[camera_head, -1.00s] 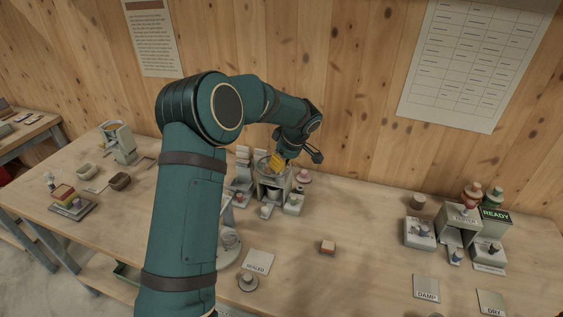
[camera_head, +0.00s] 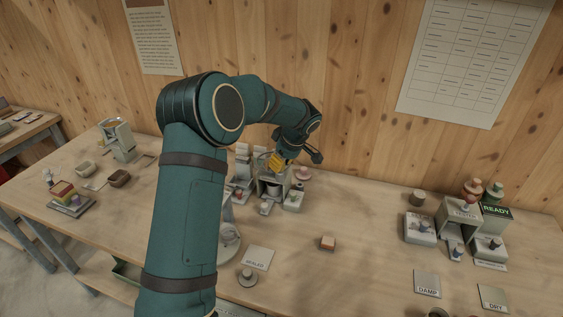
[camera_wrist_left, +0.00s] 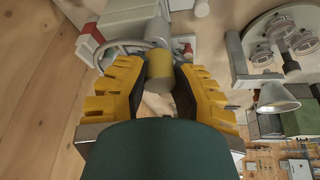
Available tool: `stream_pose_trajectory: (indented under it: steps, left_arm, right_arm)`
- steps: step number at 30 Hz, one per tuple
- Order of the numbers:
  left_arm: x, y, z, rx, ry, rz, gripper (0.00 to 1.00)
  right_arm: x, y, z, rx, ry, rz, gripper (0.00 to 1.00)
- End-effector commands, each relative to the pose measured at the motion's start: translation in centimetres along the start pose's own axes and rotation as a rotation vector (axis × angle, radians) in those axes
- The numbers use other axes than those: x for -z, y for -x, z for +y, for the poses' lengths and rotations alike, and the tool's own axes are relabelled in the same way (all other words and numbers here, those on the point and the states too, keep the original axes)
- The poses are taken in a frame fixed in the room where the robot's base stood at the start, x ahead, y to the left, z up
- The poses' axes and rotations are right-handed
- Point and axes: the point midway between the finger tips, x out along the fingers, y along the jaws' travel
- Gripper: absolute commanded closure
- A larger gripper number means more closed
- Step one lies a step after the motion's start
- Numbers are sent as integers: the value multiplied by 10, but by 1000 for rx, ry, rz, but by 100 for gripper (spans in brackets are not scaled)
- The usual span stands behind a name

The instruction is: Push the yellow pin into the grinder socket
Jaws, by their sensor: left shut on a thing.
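My left gripper (camera_head: 277,162) is at a small grey machine (camera_head: 271,186) with a clear round top, near the back wall. In the left wrist view, its yellow-padded fingers (camera_wrist_left: 158,82) are closed around a short cylinder with a yellow section, which looks like the yellow pin (camera_wrist_left: 159,64). A grey cylindrical part lies right beside the pin in that view. The socket is hidden, and I cannot tell how deep the pin sits. I cannot tell for certain that this machine is the grinder. My right gripper does not show.
Small grey blocks stand close around the machine. A plate marked SEALED (camera_head: 258,258) and an orange-topped block (camera_head: 328,243) lie in front. A READY station (camera_head: 461,220) stands at right, with a DAMP plate (camera_head: 427,283). Another machine (camera_head: 122,143) stands at far left. The middle right table is mostly clear.

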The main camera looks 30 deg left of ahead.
Motion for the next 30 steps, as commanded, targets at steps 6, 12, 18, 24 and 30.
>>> stream_pose_trajectory:
  steps: [6, 12, 18, 24, 30]
  left_arm:
    - [-7, -6, -2, 9, -6, -8, 100]
    - [-6, -2, -2, 8, -6, -8, 100]
    - [-2, 6, -1, 5, -5, -6, 100]
    - [3, 13, 0, 2, -4, -4, 100]
    - [6, 19, 0, 2, -3, -3, 100]
  right_arm:
    - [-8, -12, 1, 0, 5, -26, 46]
    - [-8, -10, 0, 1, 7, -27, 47]
    - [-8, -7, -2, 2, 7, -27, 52]
    - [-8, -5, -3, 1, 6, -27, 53]
    - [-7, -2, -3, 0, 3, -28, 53]
